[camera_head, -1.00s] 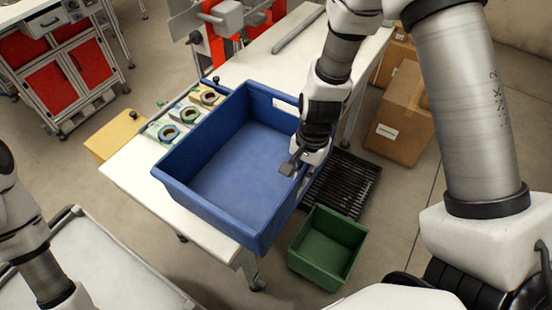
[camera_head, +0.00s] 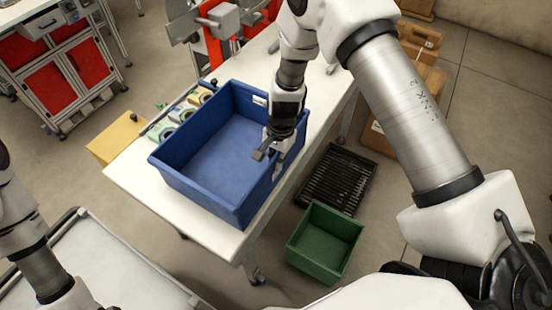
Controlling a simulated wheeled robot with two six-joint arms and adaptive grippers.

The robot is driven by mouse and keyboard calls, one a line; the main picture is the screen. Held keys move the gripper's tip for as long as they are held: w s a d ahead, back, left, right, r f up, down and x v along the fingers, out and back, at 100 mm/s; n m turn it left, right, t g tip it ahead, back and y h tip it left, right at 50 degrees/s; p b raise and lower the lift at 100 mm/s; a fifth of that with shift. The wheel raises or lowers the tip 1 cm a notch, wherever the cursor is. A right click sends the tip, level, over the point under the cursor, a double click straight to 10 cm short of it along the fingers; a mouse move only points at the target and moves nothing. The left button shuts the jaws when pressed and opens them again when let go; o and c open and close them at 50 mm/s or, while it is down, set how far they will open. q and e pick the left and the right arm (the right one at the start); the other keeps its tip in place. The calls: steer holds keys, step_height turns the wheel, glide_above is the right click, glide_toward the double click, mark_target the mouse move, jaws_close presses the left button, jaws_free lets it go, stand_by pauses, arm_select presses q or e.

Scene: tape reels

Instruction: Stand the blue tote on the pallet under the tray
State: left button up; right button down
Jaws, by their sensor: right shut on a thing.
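The blue tote (camera_head: 205,185) is a large open box, upright and empty inside as far as I see. It is over the white table; I cannot tell whether its base touches the top. My right gripper (camera_head: 268,152) is shut on the tote's right wall, near its rim, with a finger showing on the inner side. A black slatted pallet (camera_head: 337,180) lies on the floor right of the table, with nothing on it. I cannot make out a tray above it. My left arm is at the left edge, and its gripper is out of view.
The white table (camera_head: 128,170) carries several tape reels (camera_head: 182,115) beside the tote, partly hidden by it. A green bin (camera_head: 325,243) stands on the floor in front of the pallet. Cardboard boxes (camera_head: 378,138) stand behind the pallet. A yellow box (camera_head: 118,138) is left of the table.

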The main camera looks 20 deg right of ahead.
steer(key=c, duration=1.3)
jaws_free()
arm_select(q)
steer(key=shift+s, duration=0.1)
arm_select(e)
steer(key=shift+s+r, duration=0.1)
arm_select(q)
steer(key=shift+f, duration=0.1)
